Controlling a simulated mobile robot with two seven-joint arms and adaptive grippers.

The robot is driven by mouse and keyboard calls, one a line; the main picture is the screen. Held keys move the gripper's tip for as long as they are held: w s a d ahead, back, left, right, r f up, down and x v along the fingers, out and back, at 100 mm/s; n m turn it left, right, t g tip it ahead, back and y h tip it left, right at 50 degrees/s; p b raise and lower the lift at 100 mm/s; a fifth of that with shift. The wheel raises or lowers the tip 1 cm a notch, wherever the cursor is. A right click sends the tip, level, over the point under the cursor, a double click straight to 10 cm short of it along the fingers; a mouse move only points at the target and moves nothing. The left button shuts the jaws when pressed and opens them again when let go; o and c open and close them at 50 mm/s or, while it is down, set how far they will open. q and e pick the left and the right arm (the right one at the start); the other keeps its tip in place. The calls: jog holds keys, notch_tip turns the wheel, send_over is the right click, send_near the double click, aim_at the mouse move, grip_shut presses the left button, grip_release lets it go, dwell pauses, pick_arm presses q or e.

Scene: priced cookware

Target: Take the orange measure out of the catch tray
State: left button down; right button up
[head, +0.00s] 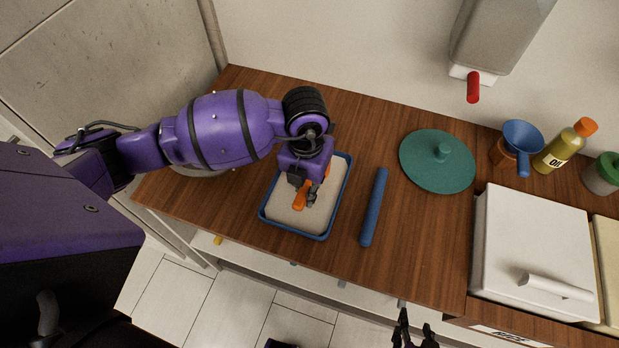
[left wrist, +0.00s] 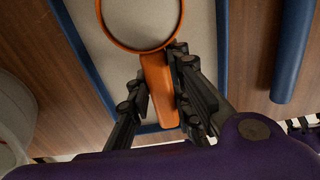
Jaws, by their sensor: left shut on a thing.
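The orange measure (head: 300,196) is at the blue-rimmed catch tray (head: 339,200), over its pale inside. In the left wrist view its round cup (left wrist: 104,30) is at the top and its handle (left wrist: 157,90) runs down between my fingers. My left gripper (head: 308,199) is shut on the handle, pointing down over the tray. In the left wrist view my left gripper's fingers (left wrist: 163,102) lie on both sides of the handle. I cannot tell whether the measure touches the tray's bottom. My right gripper (head: 415,328) shows at the bottom edge, fingers apart and empty.
A blue rod (head: 374,207) lies just right of the tray. A green lid (head: 437,162), a blue funnel (head: 522,134), an oil bottle (head: 566,146) and a white bin (head: 535,250) stand farther right. A dispenser with a red spout (head: 473,88) hangs above.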

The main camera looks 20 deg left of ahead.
aim_at(307, 185)
pick_arm(q)
jog(key=shift+r, duration=0.15)
jog(key=shift+r, duration=1.55)
jog(key=s+d+r+p, duration=0.1)
jog(key=s+d+r, duration=0.4)
jog(key=s+r, duration=0.4)
jog(key=shift+s+d+r, duration=0.3)
jog(key=shift+s+d, duration=0.1)
jog(key=shift+s, duration=1.35)
